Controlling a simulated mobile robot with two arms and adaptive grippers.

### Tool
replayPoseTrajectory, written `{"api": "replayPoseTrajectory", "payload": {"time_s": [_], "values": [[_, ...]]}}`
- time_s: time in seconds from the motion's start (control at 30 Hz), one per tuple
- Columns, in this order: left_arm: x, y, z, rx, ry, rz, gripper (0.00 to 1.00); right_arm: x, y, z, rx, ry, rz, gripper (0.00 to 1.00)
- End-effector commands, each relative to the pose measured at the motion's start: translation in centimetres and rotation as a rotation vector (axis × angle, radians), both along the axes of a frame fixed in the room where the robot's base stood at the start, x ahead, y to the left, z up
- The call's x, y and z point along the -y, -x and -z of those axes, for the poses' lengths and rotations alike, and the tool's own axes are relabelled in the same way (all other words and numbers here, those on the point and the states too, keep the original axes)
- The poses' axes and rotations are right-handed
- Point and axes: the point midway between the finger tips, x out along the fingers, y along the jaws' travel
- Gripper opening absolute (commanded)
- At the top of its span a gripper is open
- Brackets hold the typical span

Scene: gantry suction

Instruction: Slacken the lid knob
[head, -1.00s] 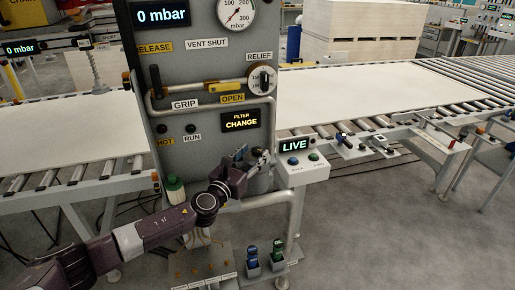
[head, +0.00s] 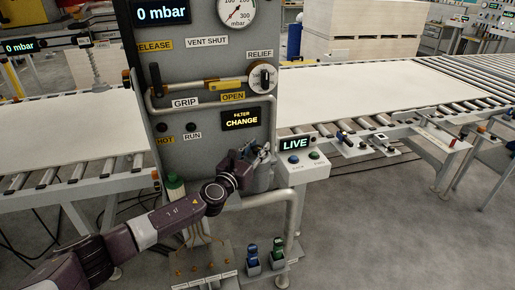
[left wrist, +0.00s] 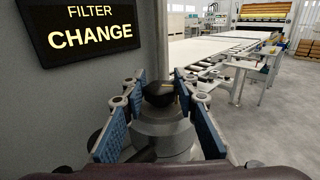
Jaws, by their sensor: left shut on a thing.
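The lid knob (left wrist: 158,92) is a black rounded knob on top of the grey filter housing lid (left wrist: 164,133) in the left wrist view. My left gripper (left wrist: 155,100) has its blue-padded fingers on both sides of the knob and is shut on it. In the head view my left gripper (head: 262,153) is at the filter housing (head: 261,180) on the front of the grey cabinet, where the fingers and wrist mostly hide the knob. My right gripper is in neither view.
The cabinet's display (head: 241,119) reads FILTER CHANGE, with a vertical pipe (left wrist: 160,40) close behind the knob. A LIVE button box (head: 303,167) stands just right of the gripper. A pressure readout (head: 163,14) shows 0 mbar. Roller conveyors carry white boards on both sides.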

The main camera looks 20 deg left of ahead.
Motion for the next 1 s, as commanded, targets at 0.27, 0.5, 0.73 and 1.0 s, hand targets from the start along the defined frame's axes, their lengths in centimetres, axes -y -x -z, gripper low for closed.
{"api": "replayPoseTrajectory", "payload": {"time_s": [0.27, 0.5, 0.73, 1.0], "values": [[0.0, 0.0, -0.1, -0.001, 0.001, -0.023, 0.03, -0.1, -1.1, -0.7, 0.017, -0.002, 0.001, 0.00], [0.3, 0.0, -0.4, -0.004, 0.004, -0.139, 0.03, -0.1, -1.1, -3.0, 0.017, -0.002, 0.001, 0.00], [0.3, 0.0, 0.0, -0.005, 0.004, -0.316, 0.03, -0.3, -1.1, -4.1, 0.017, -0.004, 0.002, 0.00], [0.3, 0.0, 0.2, -0.002, 0.003, -0.503, 0.03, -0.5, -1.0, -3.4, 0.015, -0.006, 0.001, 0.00]]}}
